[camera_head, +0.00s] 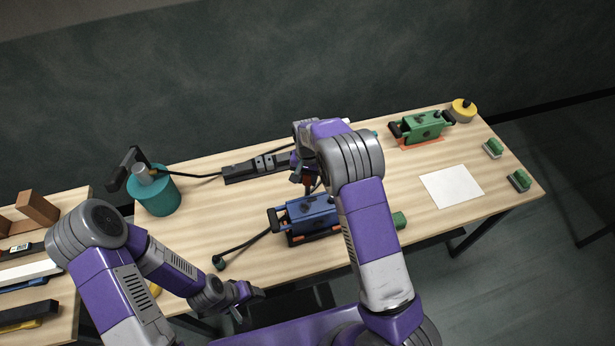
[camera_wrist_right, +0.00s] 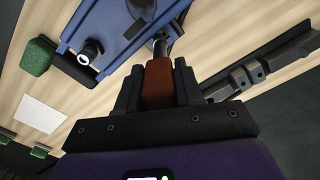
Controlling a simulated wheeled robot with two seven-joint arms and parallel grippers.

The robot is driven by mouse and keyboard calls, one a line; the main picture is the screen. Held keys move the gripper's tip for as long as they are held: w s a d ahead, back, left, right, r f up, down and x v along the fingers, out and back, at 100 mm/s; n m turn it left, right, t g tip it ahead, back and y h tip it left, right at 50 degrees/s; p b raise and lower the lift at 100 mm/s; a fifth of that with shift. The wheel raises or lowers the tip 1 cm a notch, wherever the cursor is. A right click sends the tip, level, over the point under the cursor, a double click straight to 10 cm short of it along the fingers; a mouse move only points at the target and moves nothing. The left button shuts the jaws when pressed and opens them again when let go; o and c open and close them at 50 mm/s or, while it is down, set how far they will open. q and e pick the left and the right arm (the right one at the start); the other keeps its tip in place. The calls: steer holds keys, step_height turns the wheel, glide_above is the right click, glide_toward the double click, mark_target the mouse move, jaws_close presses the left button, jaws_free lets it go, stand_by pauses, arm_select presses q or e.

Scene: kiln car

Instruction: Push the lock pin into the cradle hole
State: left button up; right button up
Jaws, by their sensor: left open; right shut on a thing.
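My right gripper (camera_wrist_right: 158,88) is shut on a red-brown handle, which I take for the lock pin (camera_wrist_right: 159,72). Its metal shank points away from me, towards the edge of a blue housing (camera_wrist_right: 113,50). I cannot tell whether its tip is in a hole. In the head view the red handle (camera_head: 308,183) shows just behind the blue housing (camera_head: 311,211), which sits in a dark cradle with orange parts (camera_head: 318,236). My right forearm hides part of that area. My left gripper (camera_head: 257,293) is open and empty near the front table edge.
A black rail (camera_head: 262,168) lies behind the housing. A teal canister (camera_head: 155,194) stands at left, and a green housing (camera_head: 424,126) at back right. A white sheet (camera_head: 452,187) and green-topped blocks (camera_head: 519,181) lie at right. A cable runs left of the blue housing.

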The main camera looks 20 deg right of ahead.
steer(key=shift+f+b, duration=1.15)
steer(key=shift+f, duration=0.55)
steer(key=o, duration=1.4)
steer(key=shift+r, duration=0.15)
steer(key=shift+r+p, duration=1.55)
steer(key=shift+r, duration=0.65)
steer(key=shift+r, duration=0.1)
step_height(320, 180, up, 7)
steer(key=shift+r, duration=0.15)
